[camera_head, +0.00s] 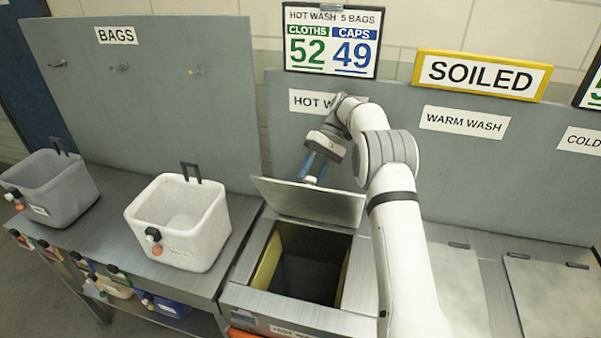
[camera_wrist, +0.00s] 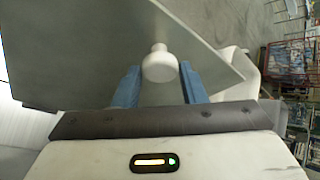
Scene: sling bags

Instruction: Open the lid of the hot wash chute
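The lid of the hot wash chute (camera_head: 310,203) stands raised and tilted at the back edge of its opening, its underside facing the body camera. The open chute (camera_head: 308,265) shows a dark shaft with yellow inner sides. My gripper (camera_head: 315,168) is behind the raised lid, on its outer face. In the wrist view, a white knob (camera_wrist: 160,66) on the lid (camera_wrist: 85,60) sits between my blue fingers (camera_wrist: 160,84), which lie close on both sides of it. The fingertips' contact is partly hidden.
A white bag bin (camera_head: 205,225) and a grey bin (camera_head: 55,185) stand on the left counter. A grey panel (camera_head: 400,95) with signs rises behind the lid. Other closed chute lids (camera_head: 555,290) lie to the right. My arm crosses the chute's right side.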

